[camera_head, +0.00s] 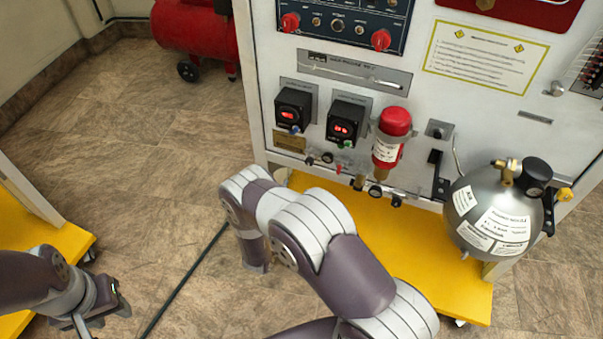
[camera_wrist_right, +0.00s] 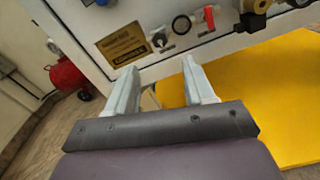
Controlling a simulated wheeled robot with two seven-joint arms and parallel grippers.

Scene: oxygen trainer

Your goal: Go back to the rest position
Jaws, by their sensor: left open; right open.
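My left gripper (camera_head: 82,324) is at the lower left of the head view, low over the floor and partly cut off by the frame edge. It is open, and I see nothing in it. My right arm reaches across the middle of the head view, and its gripper is hidden there behind the arm. In the right wrist view my right gripper (camera_wrist_right: 165,80) is open with its two pale fingers apart. It is empty and points at the lower part of the white trainer panel (camera_wrist_right: 85,22), near a brass label plate (camera_wrist_right: 123,44).
The trainer panel (camera_head: 268,60) carries displays, a red cylinder (camera_head: 391,138) and a grey gas bottle (camera_head: 478,205). A yellow base (camera_head: 440,262) juts out below it. Another yellow base (camera_head: 72,241) stands at left. A red compressor (camera_head: 195,30) is behind. Open floor lies between.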

